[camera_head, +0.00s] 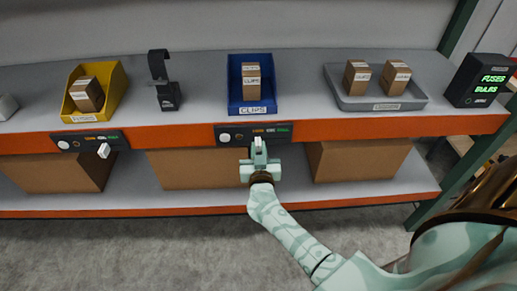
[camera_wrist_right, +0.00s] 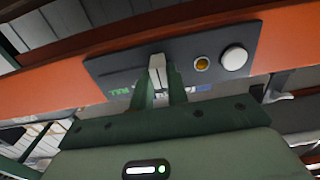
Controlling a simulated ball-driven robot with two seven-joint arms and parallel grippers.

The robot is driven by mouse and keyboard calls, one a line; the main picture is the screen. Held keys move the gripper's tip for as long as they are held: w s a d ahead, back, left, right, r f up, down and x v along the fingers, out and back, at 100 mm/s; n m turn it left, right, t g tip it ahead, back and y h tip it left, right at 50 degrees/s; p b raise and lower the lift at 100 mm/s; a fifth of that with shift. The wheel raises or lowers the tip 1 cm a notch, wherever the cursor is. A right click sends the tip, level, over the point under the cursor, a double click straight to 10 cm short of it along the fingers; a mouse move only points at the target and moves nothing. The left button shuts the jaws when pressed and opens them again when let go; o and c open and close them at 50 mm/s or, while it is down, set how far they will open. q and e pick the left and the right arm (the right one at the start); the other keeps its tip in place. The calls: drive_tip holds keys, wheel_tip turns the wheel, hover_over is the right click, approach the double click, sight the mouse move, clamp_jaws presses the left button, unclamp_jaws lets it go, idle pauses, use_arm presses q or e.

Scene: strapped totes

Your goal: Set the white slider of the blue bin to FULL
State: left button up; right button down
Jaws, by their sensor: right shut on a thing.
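The blue bin (camera_head: 250,108) stands on the shelf in the middle, labelled CLIPS, with a small box in it. Its dark panel (camera_head: 228,128) is on the orange shelf edge below. The panel also shows in the wrist view (camera_wrist_right: 105,68), turned over. My right gripper (camera_head: 259,148) is in front of this panel, fingers on it. In the wrist view it is shut on the white slider (camera_wrist_right: 157,66), close to the green FULL lettering. The fingers hide part of the labels, so the exact setting cannot be told. My left gripper is not in view.
A yellow bin (camera_head: 117,92) with its own panel and white slider (camera_head: 104,150) is on the left. A black stand (camera_head: 165,90), a grey tray (camera_head: 415,100) with two boxes and a black display (camera_head: 480,82) share the shelf. Cardboard boxes (camera_head: 195,170) fill the lower shelf.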

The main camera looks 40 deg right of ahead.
drive_tip(key=s+d+p, duration=0.1)
drive_tip(key=d, duration=0.1)
drive_tip(key=s+d+p, duration=0.1)
drive_tip(key=d, duration=0.1)
drive_tip(key=s+d+p, duration=0.2)
drive_tip(key=shift+s+d, duration=0.1)
drive_tip(key=shift+d, duration=0.45)
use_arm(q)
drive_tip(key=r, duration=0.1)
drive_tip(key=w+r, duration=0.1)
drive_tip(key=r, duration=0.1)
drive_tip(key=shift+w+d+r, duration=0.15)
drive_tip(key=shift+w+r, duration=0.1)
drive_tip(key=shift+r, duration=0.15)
use_arm(e)
drive_tip(key=shift+s+f, duration=0.1)
drive_tip(key=c, duration=1.4)
unclamp_jaws()
drive_tip(key=shift+o, duration=0.2)
drive_tip(key=shift+s, duration=0.1)
drive_tip(key=shift+s+a, duration=0.2)
drive_tip(key=shift+s, duration=0.05)
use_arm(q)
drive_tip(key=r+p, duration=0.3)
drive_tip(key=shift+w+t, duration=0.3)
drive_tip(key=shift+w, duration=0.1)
use_arm(e)
drive_tip(key=v, duration=1.5)
drive_tip(key=shift+s, duration=0.3)
